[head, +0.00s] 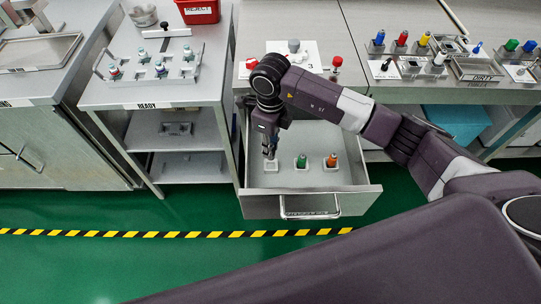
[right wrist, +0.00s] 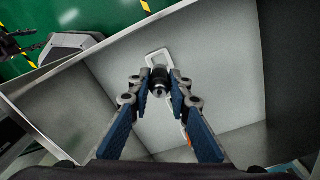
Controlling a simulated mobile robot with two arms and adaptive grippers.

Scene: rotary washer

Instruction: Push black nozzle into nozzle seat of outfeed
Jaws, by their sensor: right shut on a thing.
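My right gripper (head: 270,154) reaches down into an open grey drawer (head: 262,207) at its left side. In the right wrist view my right gripper (right wrist: 159,80) is shut on the black nozzle (right wrist: 159,89), holding it between its two fingertips. A white square seat (right wrist: 158,56) on the drawer floor shows just beyond the nozzle; the same seat shows in the head view (head: 272,166) under the fingertips. Whether the nozzle touches the seat or is in it, I cannot tell. In the head view the gripper mostly hides the nozzle.
A green nozzle (head: 302,160) and an orange nozzle (head: 332,160) stand in white seats to the right in the same drawer. The drawer walls surround the gripper. A READY table (head: 150,97) with a rack stands left. A counter with coloured parts stands right.

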